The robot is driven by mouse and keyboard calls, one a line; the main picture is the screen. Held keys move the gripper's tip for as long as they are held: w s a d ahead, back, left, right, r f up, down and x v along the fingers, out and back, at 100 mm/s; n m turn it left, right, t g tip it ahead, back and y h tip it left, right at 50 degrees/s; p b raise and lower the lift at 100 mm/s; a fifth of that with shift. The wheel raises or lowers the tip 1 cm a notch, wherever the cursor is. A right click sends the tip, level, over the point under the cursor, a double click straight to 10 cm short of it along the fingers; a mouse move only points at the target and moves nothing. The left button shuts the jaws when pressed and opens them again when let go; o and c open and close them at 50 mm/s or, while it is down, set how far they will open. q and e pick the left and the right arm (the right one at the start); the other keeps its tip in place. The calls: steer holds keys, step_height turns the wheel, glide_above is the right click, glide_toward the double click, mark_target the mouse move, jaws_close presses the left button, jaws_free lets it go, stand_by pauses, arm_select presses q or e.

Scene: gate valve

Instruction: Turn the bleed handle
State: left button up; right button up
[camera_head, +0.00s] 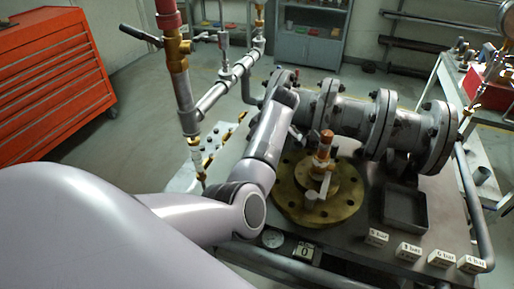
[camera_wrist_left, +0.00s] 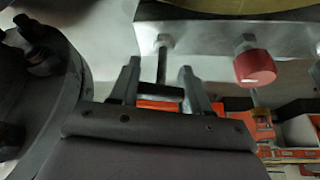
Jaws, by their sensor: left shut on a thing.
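In the left wrist view, the bleed handle (camera_wrist_left: 160,88) looks like a dark crossbar on a thin stem, which runs up to a pale metal block (camera_wrist_left: 210,38). The two fingers of my left gripper (camera_wrist_left: 159,78) stand on either side of the stem and are shut on the bar. In the head view my left arm reaches forward beside the pipe flanges. Its gripper and the bleed handle are hidden there. My right gripper is in neither view.
A red knob (camera_wrist_left: 255,68) hangs from the block beside the handle. A flanged pipe (camera_head: 352,115) lies behind my forearm. A brass flange with a valve stem (camera_head: 318,190) stands close to its right. An empty dark tray (camera_head: 424,212) lies farther right.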

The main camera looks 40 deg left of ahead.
arm_select(q)
steer(key=shift+w+a+r+n+b, duration=0.1)
steer(key=shift+a+r+n+b, duration=0.15)
steer(key=shift+n, duration=0.55)
steer(key=shift+g, duration=0.3)
steer(key=o, duration=1.1)
steer(key=shift+c, duration=0.2)
steer(key=shift+d+f, duration=0.1)
steer(key=v, duration=0.7)
steer(key=shift+b, duration=0.35)
